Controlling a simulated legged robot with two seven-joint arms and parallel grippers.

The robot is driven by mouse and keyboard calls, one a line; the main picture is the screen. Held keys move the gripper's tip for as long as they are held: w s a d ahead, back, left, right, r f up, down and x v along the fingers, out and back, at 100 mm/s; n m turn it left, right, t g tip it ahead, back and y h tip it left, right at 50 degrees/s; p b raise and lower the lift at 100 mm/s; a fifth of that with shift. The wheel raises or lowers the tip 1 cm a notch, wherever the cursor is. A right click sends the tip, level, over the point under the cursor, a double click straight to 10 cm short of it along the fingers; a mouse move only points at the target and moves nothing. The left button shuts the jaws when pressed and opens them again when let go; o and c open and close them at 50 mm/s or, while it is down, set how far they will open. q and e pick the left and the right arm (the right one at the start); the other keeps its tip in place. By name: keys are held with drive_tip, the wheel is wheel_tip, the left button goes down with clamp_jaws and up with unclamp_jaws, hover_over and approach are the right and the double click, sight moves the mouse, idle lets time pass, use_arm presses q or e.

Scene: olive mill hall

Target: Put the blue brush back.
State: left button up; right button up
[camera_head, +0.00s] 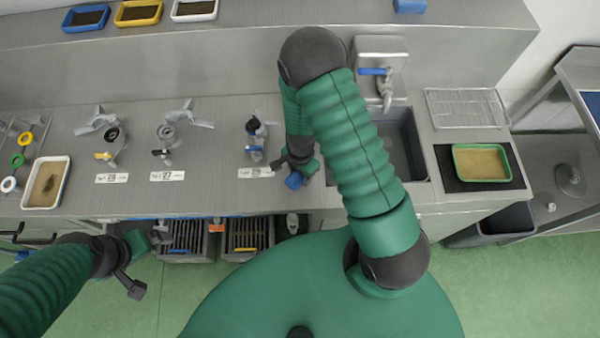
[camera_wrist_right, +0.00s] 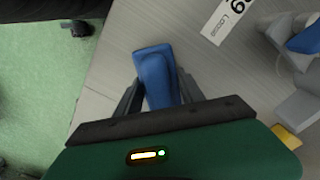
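The blue brush (camera_wrist_right: 155,72) is between the two fingers of my right gripper (camera_wrist_right: 156,92) in the right wrist view, with a finger against each side. In the head view my right gripper (camera_head: 298,172) is over the counter's front edge, and the brush's blue end (camera_head: 293,181) shows beneath it. Much of the brush is hidden by the gripper. My left gripper (camera_head: 146,264) is at lower left, in front of the counter, with its fingers apart and nothing seen between them.
The steel counter (camera_head: 220,190) carries several valve fittings with number labels. A sink (camera_head: 400,145) and a green-rimmed tray (camera_head: 482,162) are to the right. A white tray (camera_head: 64,190) is at left. Slatted crates (camera_head: 250,257) stand below the front edge.

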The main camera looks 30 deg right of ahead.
drive_tip(key=o, duration=0.4)
wheel_tip(320, 180, up, 12)
drive_tip(key=shift+r, duration=0.15)
drive_tip(key=s+a+r+n+t, duration=0.1)
drive_tip(key=s+a+r+n, duration=0.1)
drive_tip(key=r+n, duration=0.3)
drive_tip(key=s+a+r+n+t, duration=0.1)
drive_tip(key=s+a+r+n, duration=0.2)
drive_tip(key=n, duration=0.7)
drive_tip(key=shift+r+t, duration=0.3)
drive_tip(key=shift+r, duration=0.6)
